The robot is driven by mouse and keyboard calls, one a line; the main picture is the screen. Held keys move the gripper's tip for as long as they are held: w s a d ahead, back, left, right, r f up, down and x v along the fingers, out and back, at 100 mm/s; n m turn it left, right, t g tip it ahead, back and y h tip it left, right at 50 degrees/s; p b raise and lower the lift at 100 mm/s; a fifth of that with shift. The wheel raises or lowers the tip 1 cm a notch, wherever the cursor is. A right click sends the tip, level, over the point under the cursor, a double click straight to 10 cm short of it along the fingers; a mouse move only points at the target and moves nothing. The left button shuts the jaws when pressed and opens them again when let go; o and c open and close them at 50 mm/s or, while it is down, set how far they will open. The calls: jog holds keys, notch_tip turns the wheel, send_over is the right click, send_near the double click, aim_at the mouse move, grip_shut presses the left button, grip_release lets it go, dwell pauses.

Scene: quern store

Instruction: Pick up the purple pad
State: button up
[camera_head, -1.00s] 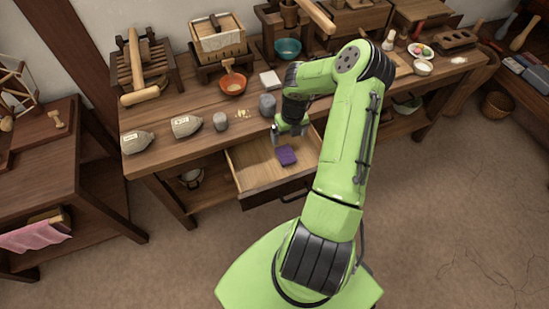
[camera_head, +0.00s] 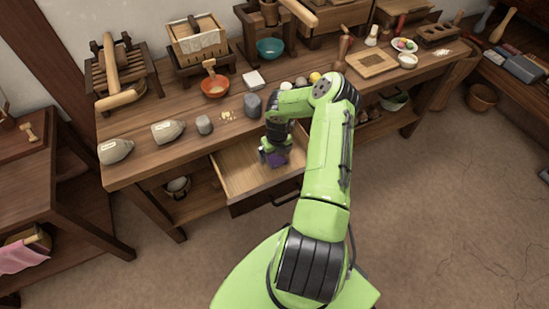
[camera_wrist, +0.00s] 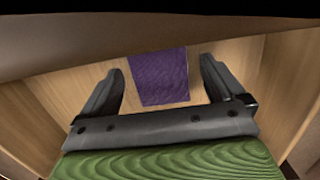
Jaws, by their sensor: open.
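The purple pad (camera_head: 278,160) lies in the open drawer (camera_head: 238,180) under the workbench, partly hidden by my gripper in the head view. In the wrist view the pad (camera_wrist: 160,76) lies on the pale drawer floor. My gripper (camera_head: 272,159) is down in the drawer at the pad. In the wrist view my gripper (camera_wrist: 162,82) is open, with one dark finger to the left and one to the right of the pad. A gap shows between the pad and each finger. I cannot tell how high the fingertips are above the drawer floor.
The workbench (camera_head: 150,165) above the drawer bears small sacks (camera_head: 115,150), an orange bowl (camera_head: 215,86), a grey stone (camera_head: 252,105) and a teal bowl (camera_head: 270,48). The drawer walls stand close around my gripper. The floor (camera_head: 440,220) to the right is clear.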

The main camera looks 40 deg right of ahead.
aim_at(275, 156)
jog(key=shift+f, duration=0.25)
dwell(0.3)
jog(key=c, duration=1.1)
jog(key=shift+r, duration=0.1)
notch_tip(275, 156, up, 18)
jog(key=p, duration=0.5)
jog(key=shift+r, duration=0.15)
